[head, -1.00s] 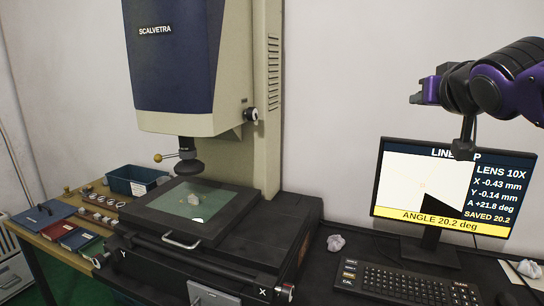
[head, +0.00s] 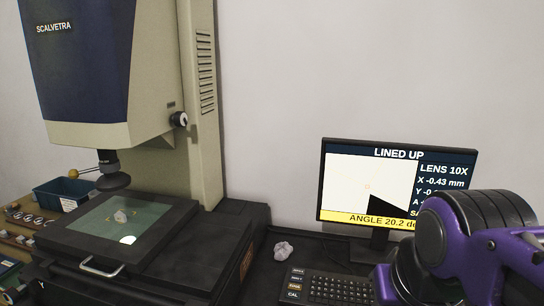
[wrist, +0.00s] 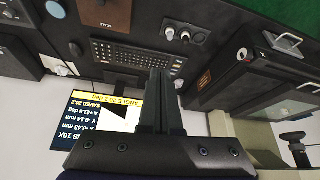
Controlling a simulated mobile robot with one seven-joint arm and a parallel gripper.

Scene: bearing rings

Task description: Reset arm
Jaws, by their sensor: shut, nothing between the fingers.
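My gripper (wrist: 160,100) shows in the wrist view with its two dark fingers together and nothing between them. It is in the air, with the desk and the monitor (wrist: 104,128) beyond it. In the head view my purple and black arm fills the lower right, and its fingers cannot be made out there. The arm hides the lower right part of the monitor (head: 345,180), which reads "LINED UP" and "ANGLE 20.2".
The measuring machine (head: 85,85) stands at left, with a pale piece (head: 120,216) on its glass stage (head: 150,212). A keyboard (head: 325,288) and crumpled paper (head: 284,249) lie on the desk. A blue bin (head: 60,193) is far left. The wall side above the monitor is clear.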

